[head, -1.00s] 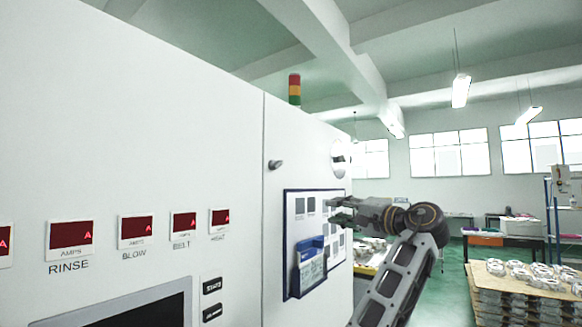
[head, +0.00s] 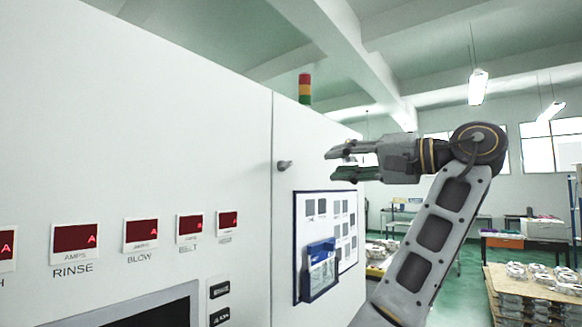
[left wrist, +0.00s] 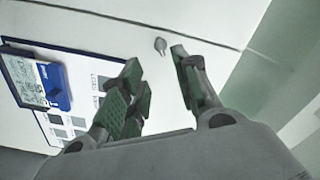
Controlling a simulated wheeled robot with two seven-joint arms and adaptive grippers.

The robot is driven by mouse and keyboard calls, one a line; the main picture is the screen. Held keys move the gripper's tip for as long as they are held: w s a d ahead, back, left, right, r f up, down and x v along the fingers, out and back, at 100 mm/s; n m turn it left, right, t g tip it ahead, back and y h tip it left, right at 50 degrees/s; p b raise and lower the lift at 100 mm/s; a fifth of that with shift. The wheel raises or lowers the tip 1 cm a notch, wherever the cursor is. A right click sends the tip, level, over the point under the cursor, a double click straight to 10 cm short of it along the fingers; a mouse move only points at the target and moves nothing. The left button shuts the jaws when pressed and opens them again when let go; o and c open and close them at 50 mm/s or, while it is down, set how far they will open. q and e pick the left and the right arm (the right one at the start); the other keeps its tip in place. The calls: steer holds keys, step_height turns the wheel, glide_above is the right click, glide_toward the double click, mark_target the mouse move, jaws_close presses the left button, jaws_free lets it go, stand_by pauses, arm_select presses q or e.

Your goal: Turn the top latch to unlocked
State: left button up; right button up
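The top latch is a small dark grey knob (head: 284,165) on the white cabinet front, just right of the vertical panel seam. It also shows in the left wrist view (left wrist: 160,46), beyond the gap between the fingers. My left gripper (head: 335,164) is open and empty, with its fingers pointing left toward the latch. It is apart from the latch, at about the same height in the head view. In the left wrist view its green-padded fingers (left wrist: 158,80) stand spread, with the latch near the tip of the right finger. My right gripper is not in view.
The white cabinet (head: 150,130) fills the left side. A blue-framed notice board (head: 326,235) with a blue document holder (head: 320,268) hangs below the latch. A red, amber and green signal light (head: 305,88) stands on top. A pallet of castings (head: 530,285) is far right.

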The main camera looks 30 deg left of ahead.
mark_target(288, 167)
arm_select(q)
steer(key=a+p, duration=0.1)
steer(key=a, duration=0.3)
steer(key=a+p, duration=0.1)
steer(key=a, duration=0.4)
steer(key=w+a+p, duration=0.1)
steer(key=a, duration=0.3)
steer(key=shift+a, duration=0.35)
jaws_close()
